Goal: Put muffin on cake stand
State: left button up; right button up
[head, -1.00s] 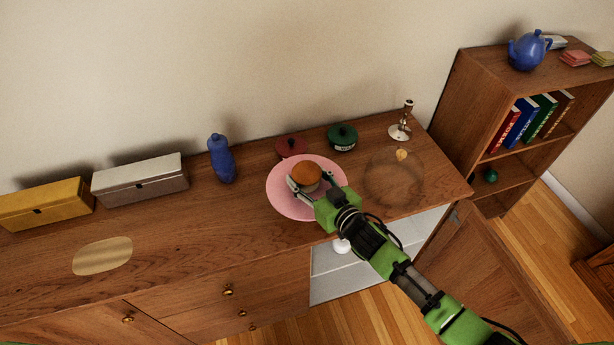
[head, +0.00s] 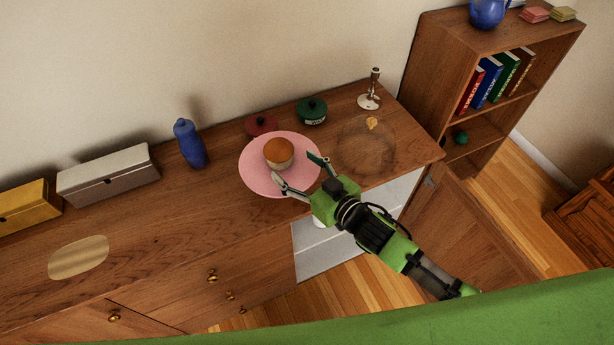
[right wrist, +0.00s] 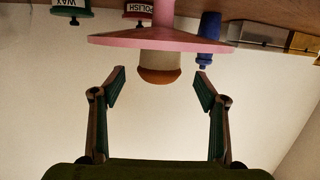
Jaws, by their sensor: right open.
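The muffin (head: 278,152), with an orange-brown top and a pale base, stands upright on the pink cake stand (head: 252,177), near the middle of its plate. In the right wrist view the picture is upside down, and the muffin (right wrist: 160,66) touches the pink plate (right wrist: 112,40), with the stand's stem beyond it. My right gripper (head: 294,167) is open and empty at the front right of the muffin. Its fingers (right wrist: 160,88) are spread wide and apart from the muffin. My left gripper is not in view.
A clear dome with a golden knob (head: 372,123) is right of the stand. A red pot (head: 261,125), a green pot (head: 313,110) and a candlestick (head: 370,95) stand behind. A blue bottle (head: 190,144) is to the left. The wooden top's front left is mostly clear.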

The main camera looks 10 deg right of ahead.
jog(key=shift+v, duration=2.2)
jog(key=s+d+f+m+g+h, duration=0.1)
jog(key=s+d+f+g+h, duration=0.2)
jog(key=s+d, duration=0.35)
jog(key=s+d+f+m+g+h, duration=0.2)
jog(key=s+d+g, duration=0.1)
jog(key=s, duration=0.6)
jog(key=s+d+f+m+g+h, duration=0.1)
jog(key=s+d+f+g+h, duration=0.3)
jog(key=s, duration=0.4)
notch_tip(320, 180, down, 26)
jog(key=s+g+y+b, duration=0.1)
jog(key=s+b, duration=0.1)
jog(key=b, duration=0.1)
jog(key=s+d+f, duration=0.2)
jog(key=s+f, duration=0.6)
jog(key=f, duration=0.1)
jog(key=s+d+f+g+b, duration=0.1)
jog(key=s+f, duration=0.8)
jog(key=f, duration=0.1)
jog(key=shift+s+d, duration=0.25)
jog(key=shift+d, duration=0.1)
